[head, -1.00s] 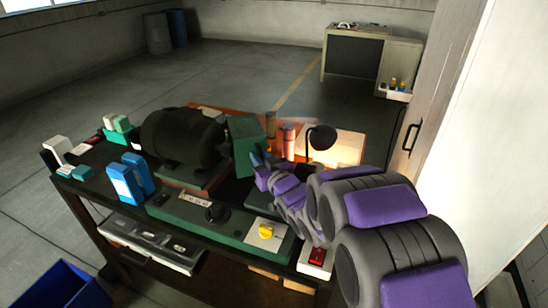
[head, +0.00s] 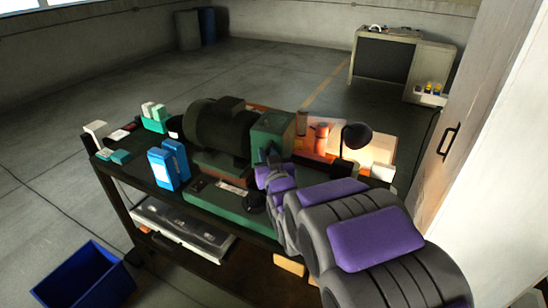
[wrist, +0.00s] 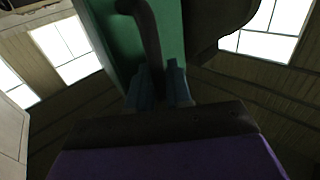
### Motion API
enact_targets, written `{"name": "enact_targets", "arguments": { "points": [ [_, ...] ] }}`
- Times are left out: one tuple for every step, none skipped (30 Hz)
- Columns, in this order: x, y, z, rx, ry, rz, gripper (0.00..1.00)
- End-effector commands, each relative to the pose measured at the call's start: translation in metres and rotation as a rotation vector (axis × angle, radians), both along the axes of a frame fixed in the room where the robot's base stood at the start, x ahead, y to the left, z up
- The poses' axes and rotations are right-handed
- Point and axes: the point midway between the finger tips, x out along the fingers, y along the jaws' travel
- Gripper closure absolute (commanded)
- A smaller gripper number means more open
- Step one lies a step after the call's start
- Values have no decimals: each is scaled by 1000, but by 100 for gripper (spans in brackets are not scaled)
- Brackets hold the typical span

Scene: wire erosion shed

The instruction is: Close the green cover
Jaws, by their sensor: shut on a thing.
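The green cover (head: 270,132) stands at the right end of the dark motor (head: 217,127) on the bench. It looks roughly upright, its box shape showing a top and a front face. In the wrist view the green cover (wrist: 117,35) fills the upper middle, with a dark curved handle (wrist: 150,40) in front of it. My gripper (wrist: 160,85) has its blue-grey fingers on the lower end of this handle and is shut on it. In the head view my gripper (head: 270,158) is against the cover's front, and my arm hides part of the bench.
Blue boxes (head: 168,165) and small green-white items (head: 153,115) stand on the left of the bench. A black lamp (head: 354,137) and orange cylinders (head: 320,138) stand to the right, behind my arm. A blue bin (head: 85,277) is on the floor. A tall cabinet (head: 470,130) stands at right.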

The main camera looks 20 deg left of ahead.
Motion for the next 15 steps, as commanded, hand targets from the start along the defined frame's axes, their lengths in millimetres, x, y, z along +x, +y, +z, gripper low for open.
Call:
{"name": "enact_targets", "arguments": {
  "points": [
    [-2, 5, 0, -1, -3, 3, 100],
    [-3, 8, 1, 0, -4, -11, 100],
    [-4, 12, 1, -1, -3, -26, 100],
    [-5, 14, 0, -2, -3, -37, 100],
    [-6, 16, 0, -2, -3, -47, 100],
    [-6, 18, 0, -3, -2, -60, 100],
    [-7, 20, 0, -4, -2, -69, 100],
    [-7, 21, -1, -3, -1, -78, 100],
    [-7, 23, -1, -4, 0, -88, 100],
    [-7, 24, -1, -4, -1, -95, 100],
    [-8, 25, -1, -4, 1, -101, 100],
    [-8, 26, -1, -4, 1, -107, 100],
    [-8, 27, -1, -4, 1, -112, 100],
    [-8, 27, -1, -4, 1, -115, 100],
    [-8, 28, -1, -4, 0, -120, 100]
  ]
}}
